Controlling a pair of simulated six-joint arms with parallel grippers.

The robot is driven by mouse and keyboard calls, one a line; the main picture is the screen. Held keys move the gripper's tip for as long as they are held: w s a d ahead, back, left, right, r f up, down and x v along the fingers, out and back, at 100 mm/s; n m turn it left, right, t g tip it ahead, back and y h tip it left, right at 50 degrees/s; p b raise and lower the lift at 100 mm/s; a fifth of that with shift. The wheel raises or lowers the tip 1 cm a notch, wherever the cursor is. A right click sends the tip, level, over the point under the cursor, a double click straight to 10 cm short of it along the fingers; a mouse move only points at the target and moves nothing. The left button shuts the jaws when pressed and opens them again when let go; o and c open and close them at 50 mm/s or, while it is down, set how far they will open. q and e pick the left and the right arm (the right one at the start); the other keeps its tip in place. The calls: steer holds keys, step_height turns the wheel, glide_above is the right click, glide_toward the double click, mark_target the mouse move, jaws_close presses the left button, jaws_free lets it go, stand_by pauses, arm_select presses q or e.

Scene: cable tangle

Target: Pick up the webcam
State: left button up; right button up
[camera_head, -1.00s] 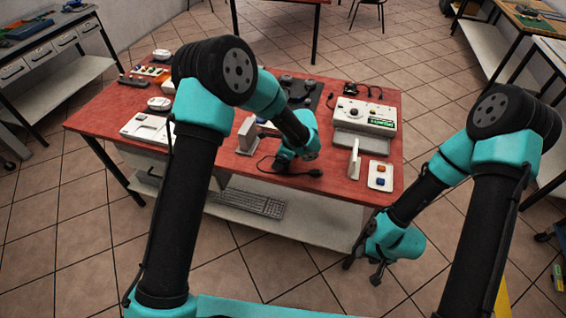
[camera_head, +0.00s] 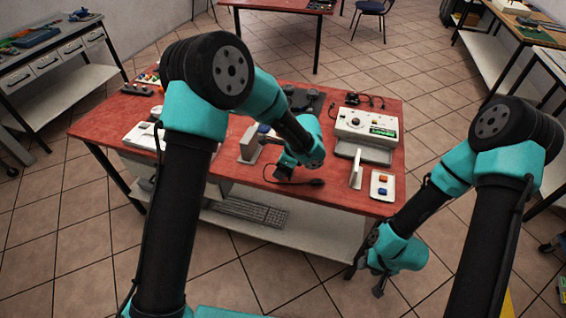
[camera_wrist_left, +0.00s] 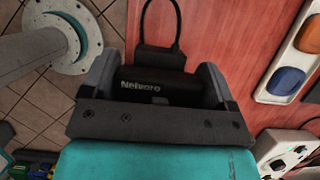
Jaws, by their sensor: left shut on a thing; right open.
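The webcam, a dark body with white lettering (camera_wrist_left: 140,86) in the left wrist view, sits between the fingers of my left gripper (camera_wrist_left: 157,82). That gripper is shut on it. A black cable (camera_wrist_left: 176,22) leads from a small dark block behind the webcam. In the head view my left gripper (camera_head: 284,172) is low over the table's front edge, and my arm mostly hides the webcam. A dark cable end (camera_head: 316,183) lies to its right. My right gripper (camera_head: 378,287) is open and empty, in front of the table's right end and below its top.
A keyboard (camera_head: 250,211) lies on the lower shelf.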

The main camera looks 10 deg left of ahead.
arm_select(q)
steer(key=s+d+r, duration=0.1)
steer(key=s+d, duration=0.1)
steer(key=s, duration=1.1)
steer(key=shift+s, duration=0.15)
steer(key=shift+r, duration=0.15)
